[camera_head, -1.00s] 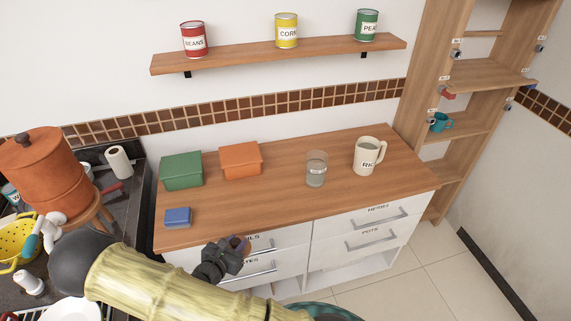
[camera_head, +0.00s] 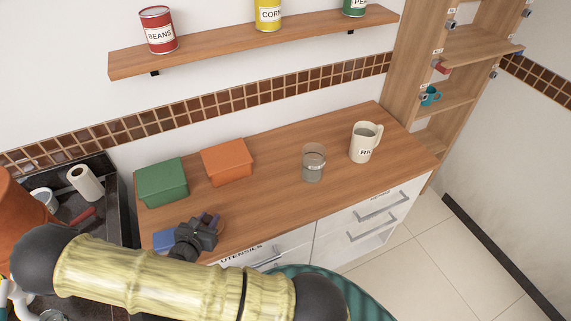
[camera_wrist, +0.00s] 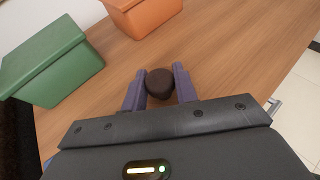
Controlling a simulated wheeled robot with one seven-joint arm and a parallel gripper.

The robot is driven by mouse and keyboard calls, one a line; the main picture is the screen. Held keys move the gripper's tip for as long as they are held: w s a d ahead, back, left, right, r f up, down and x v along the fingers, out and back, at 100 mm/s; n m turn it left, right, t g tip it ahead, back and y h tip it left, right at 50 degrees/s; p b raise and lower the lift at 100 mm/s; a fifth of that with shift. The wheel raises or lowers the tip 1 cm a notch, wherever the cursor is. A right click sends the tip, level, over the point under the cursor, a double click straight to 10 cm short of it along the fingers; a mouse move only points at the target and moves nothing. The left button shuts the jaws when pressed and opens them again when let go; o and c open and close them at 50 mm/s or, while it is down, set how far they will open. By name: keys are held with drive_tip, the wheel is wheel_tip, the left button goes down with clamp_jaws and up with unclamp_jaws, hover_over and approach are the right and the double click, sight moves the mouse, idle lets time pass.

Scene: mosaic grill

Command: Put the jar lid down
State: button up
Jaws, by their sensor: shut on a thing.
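My gripper (camera_head: 210,220) is over the front left part of the wooden counter, beside the blue box. In the wrist view its two purple fingers are shut on a dark brown rounded piece (camera_wrist: 160,84), which looks like the knob of the jar lid. The rest of the lid is hard to make out; a brownish edge shows beside the fingers in the head view. I cannot tell whether the lid touches the counter. A glass jar (camera_head: 313,163) stands upright on the counter, to the right of my gripper.
The wooden counter (camera_head: 270,195) has free room between my gripper and the glass jar. A green box (camera_head: 162,184) and an orange box (camera_head: 228,162) stand behind, a small blue box (camera_head: 163,240) at left. A cream mug (camera_head: 364,143) stands at right.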

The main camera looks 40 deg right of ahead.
drive_tip(key=shift+d, duration=0.1)
drive_tip(key=d+r+m+g+b, duration=0.1)
drive_tip(key=w+d+r+m+g+h+b, duration=0.1)
drive_tip(key=d, duration=0.1)
drive_tip(key=d+r+m+g+b, duration=0.1)
drive_tip(key=d, duration=0.1)
drive_tip(key=shift+w+d+h, duration=0.15)
drive_tip(key=shift+h, duration=0.25)
drive_tip(key=s+d+r+m+g+h+b, duration=0.1)
drive_tip(key=s+d+r+m+g+b, duration=0.1)
drive_tip(key=d+r+m+g, duration=0.3)
drive_tip(key=d+b, duration=0.1)
drive_tip(key=d, duration=0.2)
drive_tip(key=shift+s+r+g+b, duration=0.25)
drive_tip(key=shift+s+g+b, duration=0.05)
drive_tip(key=shift+g+b, duration=0.1)
drive_tip(key=shift+f, duration=0.1)
wheel_tip(320, 180, down, 6)
drive_tip(key=shift+w+r+p, duration=0.1)
drive_tip(key=shift+p, duration=0.25)
